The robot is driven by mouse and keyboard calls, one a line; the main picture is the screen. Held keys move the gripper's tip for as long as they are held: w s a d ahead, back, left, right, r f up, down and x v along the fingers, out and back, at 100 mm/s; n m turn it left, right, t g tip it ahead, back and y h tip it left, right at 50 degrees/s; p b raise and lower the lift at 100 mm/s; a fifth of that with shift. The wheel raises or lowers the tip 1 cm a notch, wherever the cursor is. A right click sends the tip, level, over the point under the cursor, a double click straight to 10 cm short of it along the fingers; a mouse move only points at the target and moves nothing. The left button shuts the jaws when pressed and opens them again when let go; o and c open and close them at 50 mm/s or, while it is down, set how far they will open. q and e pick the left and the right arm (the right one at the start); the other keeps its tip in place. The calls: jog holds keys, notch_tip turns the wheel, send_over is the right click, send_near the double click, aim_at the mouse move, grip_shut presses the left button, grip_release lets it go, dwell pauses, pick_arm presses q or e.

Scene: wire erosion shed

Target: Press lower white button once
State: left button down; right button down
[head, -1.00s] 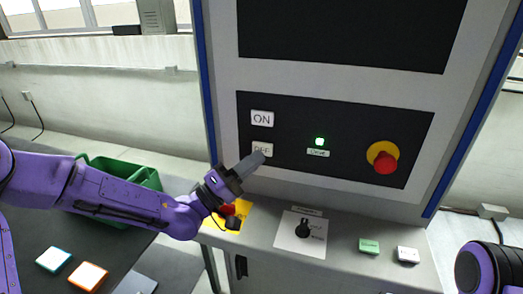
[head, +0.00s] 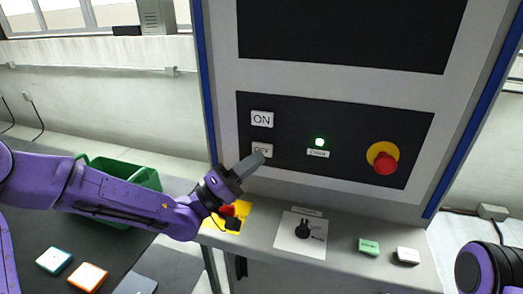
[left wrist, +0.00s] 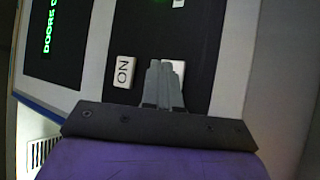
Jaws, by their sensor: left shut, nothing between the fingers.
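The lower white button (head: 260,149), marked OFF, sits on the black panel just below the white ON button (head: 262,119). My left gripper (head: 257,158) is shut and empty, with its tips at the lower part of the OFF button, covering some of it. Whether the tips touch it I cannot tell. In the left wrist view the shut fingers (left wrist: 162,75) reach the panel beside the ON button (left wrist: 124,72) and hide most of the OFF button. My right gripper is out of view; only part of that arm shows at the lower right.
A lit green lamp (head: 319,141) and a red emergency knob (head: 385,162) are on the same panel. Below, the ledge carries a black rotary switch (head: 303,229), a green block (head: 369,246) and a white block (head: 407,255). A green crate (head: 143,176) stands at left.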

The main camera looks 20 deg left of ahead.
pick_arm(q)
jog(key=shift+w, duration=0.1)
dwell(0.7)
jog(key=shift+w, duration=0.35)
jog(key=shift+w, duration=0.35)
dwell(0.7)
jog(key=shift+s, duration=0.8)
jog(key=shift+s+a, duration=0.1)
jog(key=shift+s, duration=2.4)
